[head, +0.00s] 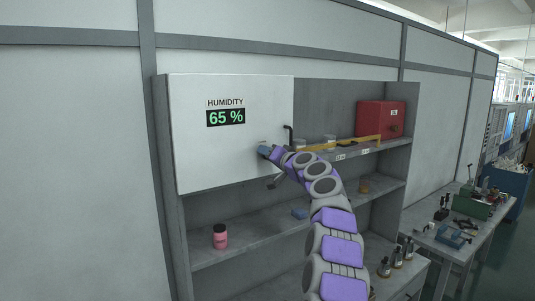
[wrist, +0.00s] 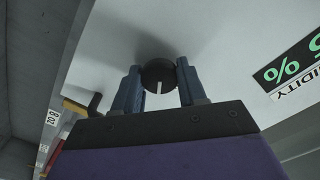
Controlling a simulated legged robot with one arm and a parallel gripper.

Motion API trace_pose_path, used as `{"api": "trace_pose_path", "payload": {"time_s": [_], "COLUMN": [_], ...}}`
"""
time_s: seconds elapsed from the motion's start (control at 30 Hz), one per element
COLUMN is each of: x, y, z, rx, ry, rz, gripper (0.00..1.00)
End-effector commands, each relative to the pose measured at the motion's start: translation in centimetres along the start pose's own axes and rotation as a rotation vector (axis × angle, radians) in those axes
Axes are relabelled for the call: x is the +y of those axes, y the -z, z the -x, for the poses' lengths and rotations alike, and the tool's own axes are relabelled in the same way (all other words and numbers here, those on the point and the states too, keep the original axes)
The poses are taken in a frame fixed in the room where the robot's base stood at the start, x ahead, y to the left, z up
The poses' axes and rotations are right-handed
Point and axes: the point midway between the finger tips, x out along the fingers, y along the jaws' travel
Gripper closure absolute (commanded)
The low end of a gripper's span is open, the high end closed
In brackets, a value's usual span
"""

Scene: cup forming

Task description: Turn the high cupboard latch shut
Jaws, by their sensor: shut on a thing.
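The cupboard door (head: 235,155) is a white panel with a "HUMIDITY 65 %" sign, lying across the upper left of the shelf unit. The latch (wrist: 158,72) is a round black knob on the white door, with a white line pointing down in the wrist view. My gripper (wrist: 159,68) has one blue finger on each side of the knob and is shut on it. In the head view my gripper (head: 264,151) is at the door's lower right part, and the knob is hidden there.
A black handle (head: 289,136) stands at the door's right edge, close to my gripper. The open shelf to the right holds a red box (head: 380,119) and a yellow bar (head: 345,143). A pink jar (head: 220,237) stands on a lower shelf.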

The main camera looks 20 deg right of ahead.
Motion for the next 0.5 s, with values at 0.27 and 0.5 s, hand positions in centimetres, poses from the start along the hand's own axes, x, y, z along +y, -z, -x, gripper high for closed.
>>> {"api": "trace_pose_path", "payload": {"time_s": [0.27, 0.5], "x": [-0.08, 0.07], "y": [0.29, 0.2], "z": [0.07, 0.04], "rx": [0.002, 0.003], "ry": [0.001, -0.001], "rz": [-0.257, -0.439], "gripper": [0.89, 0.89]}}
